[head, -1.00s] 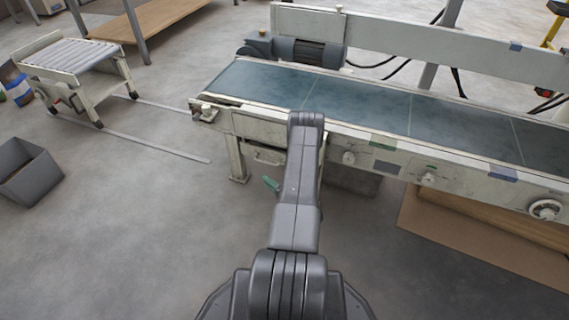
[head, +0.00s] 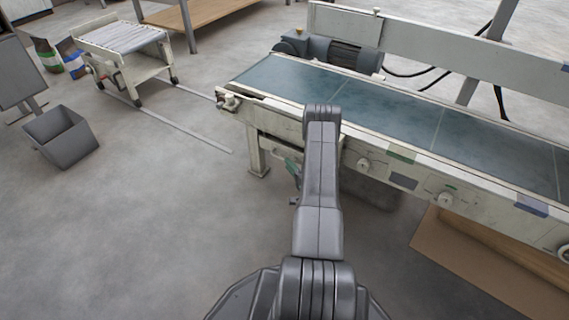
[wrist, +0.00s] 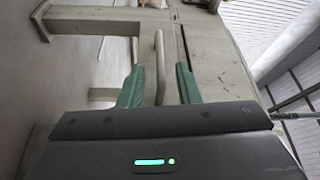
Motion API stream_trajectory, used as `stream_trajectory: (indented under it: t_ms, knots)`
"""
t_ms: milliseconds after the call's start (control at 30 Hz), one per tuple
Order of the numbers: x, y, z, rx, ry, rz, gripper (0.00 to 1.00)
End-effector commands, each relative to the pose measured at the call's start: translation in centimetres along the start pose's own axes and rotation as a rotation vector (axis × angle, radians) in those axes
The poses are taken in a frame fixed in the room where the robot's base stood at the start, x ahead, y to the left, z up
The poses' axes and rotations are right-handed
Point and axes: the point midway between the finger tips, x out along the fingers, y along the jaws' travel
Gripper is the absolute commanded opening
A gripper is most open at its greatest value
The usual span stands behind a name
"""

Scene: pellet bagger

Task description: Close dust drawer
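The dust drawer (head: 279,149) is a pale front low under the left end of the conveyor, partly hidden behind my arm in the head view. Its pale bar handle (wrist: 159,66) stands upright in the wrist view. My gripper (wrist: 160,84) has two green fingers, one on each side of the handle, with visible gaps to the bar. It is open and I see no grip on the handle. In the head view one green finger (head: 291,167) shows beside my forearm, below the drawer front. How far out the drawer stands is unclear.
The conveyor (head: 390,113) with its blue-green belt runs above the drawer to the right. Its leg (head: 257,155) stands just left of the drawer. A grey bin (head: 66,138) and a roller cart (head: 125,50) are at left. Floor between is clear. A brown board (head: 470,265) lies at lower right.

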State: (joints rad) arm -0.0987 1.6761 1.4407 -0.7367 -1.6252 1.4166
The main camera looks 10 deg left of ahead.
Motion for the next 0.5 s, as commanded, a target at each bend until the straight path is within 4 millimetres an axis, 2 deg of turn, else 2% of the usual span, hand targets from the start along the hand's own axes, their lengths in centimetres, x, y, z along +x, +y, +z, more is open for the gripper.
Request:
stream_trajectory:
  t_ms: [33,200,500]
  knots:
    - [1.0,0.2,0.2,-0.002,-0.003,-0.002,0.31]
    - [3.3,0.1,0.1,-0.001,-0.001,-0.002,0.31]
    - [4.4,0.0,0.0,0.001,0.000,0.000,0.31]
